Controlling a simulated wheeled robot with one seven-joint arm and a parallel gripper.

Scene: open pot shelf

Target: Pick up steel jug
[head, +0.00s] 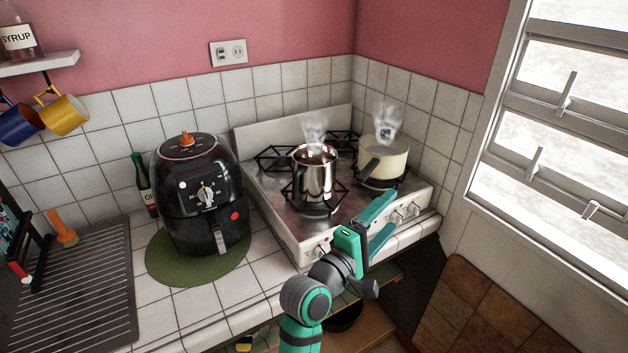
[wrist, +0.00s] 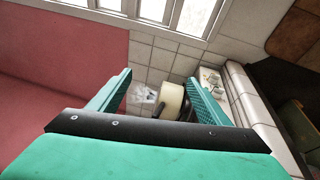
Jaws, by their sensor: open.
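The steel jug (head: 314,175) stands upright on the front left part of the stove (head: 270,201), with steam above it and a dark handle on its near left side. My gripper (head: 382,220) is open and empty. In the head view it is in front of the stove, to the right of the jug and apart from it. In the wrist view my gripper's two fingers (wrist: 158,88) are spread apart, and I cannot make out the steel jug there.
A cream pot (head: 392,160) with a dark handle steams on the stove's right side; it also shows between my fingers in the wrist view (wrist: 171,97). A black air fryer (head: 190,215) stands on a green mat (head: 165,272) to the left. A window (head: 560,120) is at right.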

